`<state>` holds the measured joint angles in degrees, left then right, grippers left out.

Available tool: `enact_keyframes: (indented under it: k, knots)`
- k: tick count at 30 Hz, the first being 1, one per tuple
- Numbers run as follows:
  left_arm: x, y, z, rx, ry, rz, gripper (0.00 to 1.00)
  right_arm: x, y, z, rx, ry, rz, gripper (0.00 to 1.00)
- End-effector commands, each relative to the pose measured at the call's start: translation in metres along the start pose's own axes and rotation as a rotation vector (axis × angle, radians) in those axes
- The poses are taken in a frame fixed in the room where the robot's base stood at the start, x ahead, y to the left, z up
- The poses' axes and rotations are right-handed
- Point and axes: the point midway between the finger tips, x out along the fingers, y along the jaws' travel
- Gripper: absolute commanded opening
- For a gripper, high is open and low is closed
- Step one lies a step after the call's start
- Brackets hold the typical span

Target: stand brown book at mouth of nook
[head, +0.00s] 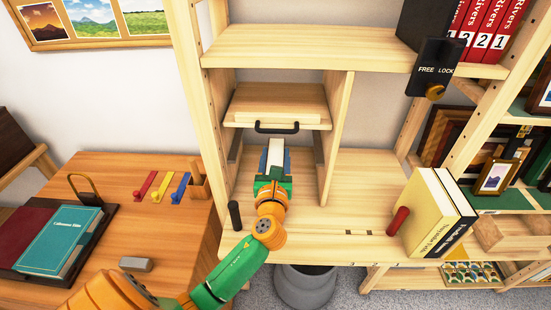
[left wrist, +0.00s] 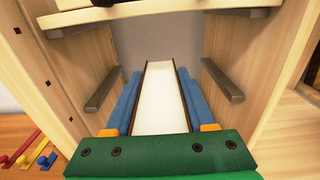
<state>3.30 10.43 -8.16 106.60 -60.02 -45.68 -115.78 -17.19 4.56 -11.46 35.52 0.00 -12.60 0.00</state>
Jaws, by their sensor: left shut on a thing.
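My left gripper (head: 274,172) is shut on a book (head: 276,150), taken as the brown book. Its white page edge faces up, and its covers show only as thin dark edges in the left wrist view (left wrist: 159,98). The blue fingers (left wrist: 128,100) clasp it from both sides. The nook (head: 338,130) is the wooden bay under the drawer, with a rail on each inner side wall (left wrist: 252,62). The gripper and book are at its open front, between the side walls. The book's lower end is hidden, so I cannot tell whether it touches the shelf. My right gripper is not in view.
A drawer (head: 275,103) with a black handle (head: 276,128) is above the book. A dark peg (head: 234,215) stands at the shelf's left front. A cream book (head: 427,214) and a black book lean at right, beside a red cylinder (head: 398,221). The shelf between is mostly clear.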

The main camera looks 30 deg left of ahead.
Motion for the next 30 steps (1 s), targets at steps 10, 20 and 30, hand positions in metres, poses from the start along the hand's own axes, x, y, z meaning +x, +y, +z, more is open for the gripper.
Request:
enact_keyframes:
  k: [10, 20, 30]
  knots:
    - [0.000, 0.000, 0.000, 0.000, 0.001, 0.000, 0.85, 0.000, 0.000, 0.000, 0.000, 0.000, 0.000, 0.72]
    - [-0.002, 0.000, 0.001, 0.000, 0.000, 0.000, 0.85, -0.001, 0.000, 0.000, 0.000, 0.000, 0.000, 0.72]
    - [-0.074, 0.000, -0.002, -0.001, 0.003, -0.001, 0.85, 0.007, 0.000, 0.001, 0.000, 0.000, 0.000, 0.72]
